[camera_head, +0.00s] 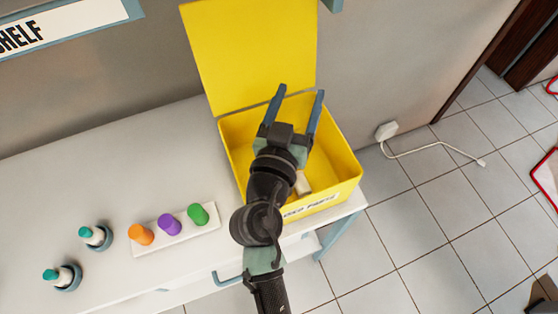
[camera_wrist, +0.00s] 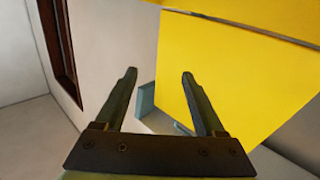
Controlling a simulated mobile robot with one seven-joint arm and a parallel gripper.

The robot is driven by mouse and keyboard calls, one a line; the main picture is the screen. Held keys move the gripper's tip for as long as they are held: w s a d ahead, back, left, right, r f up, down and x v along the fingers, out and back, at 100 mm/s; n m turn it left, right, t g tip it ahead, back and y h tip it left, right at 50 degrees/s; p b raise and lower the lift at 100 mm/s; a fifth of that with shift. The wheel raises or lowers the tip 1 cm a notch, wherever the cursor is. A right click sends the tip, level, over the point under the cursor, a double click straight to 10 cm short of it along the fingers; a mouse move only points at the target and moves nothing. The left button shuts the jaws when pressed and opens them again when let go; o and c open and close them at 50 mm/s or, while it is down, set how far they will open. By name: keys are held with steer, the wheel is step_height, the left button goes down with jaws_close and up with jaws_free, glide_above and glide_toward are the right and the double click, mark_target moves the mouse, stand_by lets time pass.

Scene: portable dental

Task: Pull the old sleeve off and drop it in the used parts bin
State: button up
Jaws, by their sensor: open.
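The used parts bin (camera_head: 345,172) is a yellow box with its lid raised, at the right end of the white counter. A partly readable label is on its front. My gripper (camera_head: 300,91) is over the bin with its fingers apart and nothing between them. The wrist view also shows my open, empty gripper (camera_wrist: 159,73) in front of yellow surfaces (camera_wrist: 225,75). A small pale object (camera_head: 302,183) lies inside the bin, partly hidden by my arm. I cannot tell whether it is the old sleeve. No other sleeve can be made out for certain.
A white tray (camera_head: 182,239) holds orange, purple and green pieces on the counter (camera_head: 120,180). Two teal-topped white items (camera_head: 95,236) (camera_head: 62,276) stand in grey-blue holders at the left. The counter behind them is clear. A charger with a cable (camera_head: 387,131) lies right of the bin.

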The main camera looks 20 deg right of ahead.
step_height(320, 180, up, 10)
steer(key=p, duration=0.2)
stand_by(0.5)
steer(key=w+a+r+n+t+y+p, duration=0.1)
steer(key=a+r+t+y, duration=0.2)
steer(key=r, duration=0.8)
steer(key=w+a+r+n+t+p, duration=0.1)
steer(key=a+r+t+p, duration=0.3)
steer(key=r, duration=0.8)
steer(key=s+a+r+n+t+y, duration=0.2)
steer(key=s+a+r+t+y, duration=0.1)
steer(key=r, duration=0.6)
steer(key=s+a+r+n+t+y, duration=0.2)
steer(key=s+a+r+y, duration=0.2)
steer(key=r, duration=0.6)
steer(key=s+a, duration=0.2)
steer(key=shift+s+r+t+y, duration=0.15)
steer(key=shift+s+t+y, duration=0.15)
steer(key=shift+s+t, duration=0.1)
